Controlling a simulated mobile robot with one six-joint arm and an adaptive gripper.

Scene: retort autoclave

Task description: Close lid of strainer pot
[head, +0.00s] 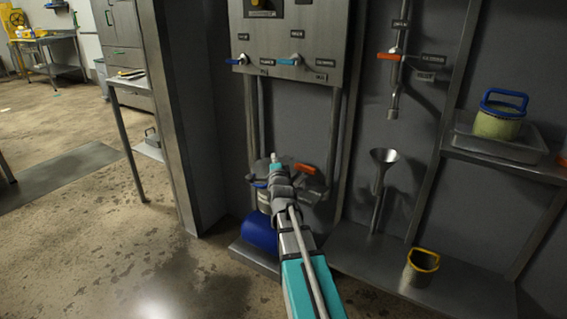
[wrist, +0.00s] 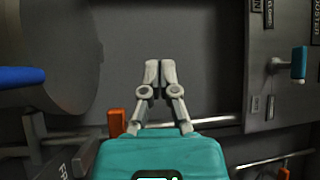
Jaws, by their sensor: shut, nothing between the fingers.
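My gripper (wrist: 159,72) is shut and empty in the wrist view, its fingertips together in front of a dark grey wall. A large round grey disc (wrist: 65,50), perhaps the strainer pot's lid, stands to the left of the fingers, apart from them. In the head view my arm reaches to the lower pipework under the valve panel. A blue cylindrical part (head: 262,232) shows low there, left of my arm, and an orange handle (head: 306,169) shows right of the arm's end. My arm hides much of this spot; I cannot tell the pot's body or lid clearly.
The valve panel (head: 290,45) with blue levers hangs above. A funnel (head: 383,157) and a yellow-rimmed can (head: 420,267) are to the right. A blue-handled pot (head: 498,118) sits on a shelf tray. A steel post (head: 170,110) stands left; open floor lies beyond.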

